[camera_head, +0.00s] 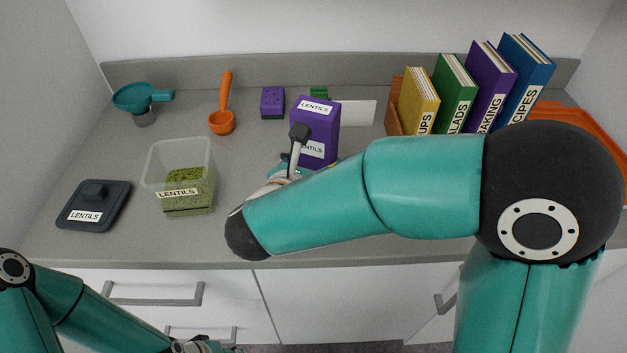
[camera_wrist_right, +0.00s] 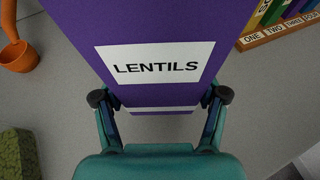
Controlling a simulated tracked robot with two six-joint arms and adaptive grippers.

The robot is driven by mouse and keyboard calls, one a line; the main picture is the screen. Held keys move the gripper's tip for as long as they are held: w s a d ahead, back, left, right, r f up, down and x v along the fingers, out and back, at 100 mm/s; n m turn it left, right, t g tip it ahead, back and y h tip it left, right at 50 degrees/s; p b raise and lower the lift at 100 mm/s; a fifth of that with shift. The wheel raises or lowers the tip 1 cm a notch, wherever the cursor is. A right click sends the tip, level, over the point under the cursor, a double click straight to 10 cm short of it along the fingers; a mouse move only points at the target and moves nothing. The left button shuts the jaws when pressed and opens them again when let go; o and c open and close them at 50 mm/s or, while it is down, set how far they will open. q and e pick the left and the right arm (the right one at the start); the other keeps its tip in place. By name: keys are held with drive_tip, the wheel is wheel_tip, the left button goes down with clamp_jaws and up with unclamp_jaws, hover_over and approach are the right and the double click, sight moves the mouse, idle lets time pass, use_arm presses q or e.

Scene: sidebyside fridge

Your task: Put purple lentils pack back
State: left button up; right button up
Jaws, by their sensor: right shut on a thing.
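The purple lentils pack (camera_head: 320,118) stands roughly upright over the middle of the grey counter, with white LENTILS labels. My right gripper (camera_head: 297,148) is shut on it at its lower part. In the right wrist view the pack (camera_wrist_right: 150,25) fills the top middle, held between the two fingertips of the right gripper (camera_wrist_right: 160,97). I cannot tell whether its base touches the counter. My left arm is at the lower left of the head view; its gripper (camera_head: 210,346) is cut off by the bottom edge, below the counter, and its fingers do not show clearly.
A clear LENTILS container (camera_head: 180,158) with green lentils and its dark lid (camera_head: 94,206) are at left. A teal funnel (camera_head: 143,97), orange scoop (camera_head: 222,118) and purple sponge (camera_head: 272,101) stand behind. Several books in a wooden rack (camera_head: 395,104) and an orange tray (camera_head: 600,130) are at right.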

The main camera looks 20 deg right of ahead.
wheel_tip(320, 180, down, 5)
idle(0.4)
drive_tip(key=o, duration=1.6)
drive_tip(key=shift+b, duration=0.3)
drive_tip(key=shift+c, duration=0.2)
drive_tip(key=shift+r, duration=0.1)
drive_tip(key=v, duration=1.2)
